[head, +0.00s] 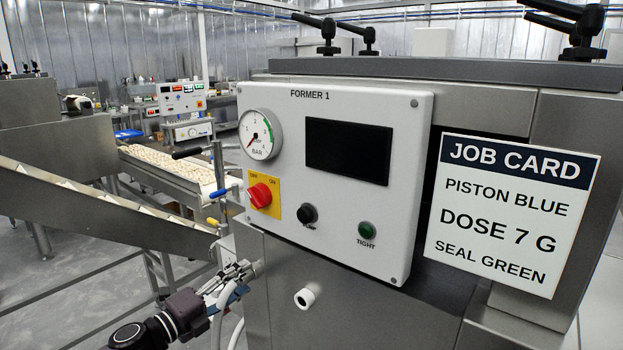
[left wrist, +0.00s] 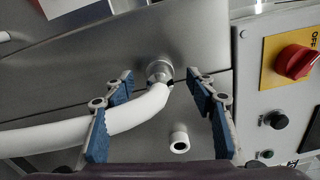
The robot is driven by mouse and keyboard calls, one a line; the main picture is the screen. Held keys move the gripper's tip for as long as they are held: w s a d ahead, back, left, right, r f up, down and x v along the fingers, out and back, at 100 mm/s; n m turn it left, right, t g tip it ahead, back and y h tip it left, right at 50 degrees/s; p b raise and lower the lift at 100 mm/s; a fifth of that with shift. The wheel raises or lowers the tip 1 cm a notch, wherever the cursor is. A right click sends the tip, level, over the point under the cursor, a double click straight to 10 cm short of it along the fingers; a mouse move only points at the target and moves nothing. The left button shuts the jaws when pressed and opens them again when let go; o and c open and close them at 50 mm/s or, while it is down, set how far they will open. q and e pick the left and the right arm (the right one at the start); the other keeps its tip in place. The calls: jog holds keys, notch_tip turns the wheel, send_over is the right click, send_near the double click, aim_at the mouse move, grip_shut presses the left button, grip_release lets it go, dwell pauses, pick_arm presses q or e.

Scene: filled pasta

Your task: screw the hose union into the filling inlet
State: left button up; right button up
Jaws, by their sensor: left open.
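The hose union (left wrist: 160,70) is a metal collar on the end of a white hose (left wrist: 75,135). It sits against the steel machine face, where the filling inlet is hidden behind it; I cannot tell how far it is threaded. My left gripper (left wrist: 160,78) is open, its blue-padded fingers on either side of the union and hose end, with gaps showing. In the head view my left gripper (head: 240,275) is at the machine's left side, low beside the control panel, with the white hose hanging below. My right gripper is not in view.
A white round stub (head: 304,298) sticks out of the machine face near the gripper. Above is the FORMER 1 panel (head: 410,265) with a gauge, red switch and dark green TIGHT lamp (head: 367,231). A job card (head: 510,215) hangs right. A sloped conveyor (head: 100,205) lies left.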

pick_arm(q)
jog(key=shift+v, duration=3.5)
jog(key=shift+a, duration=0.1)
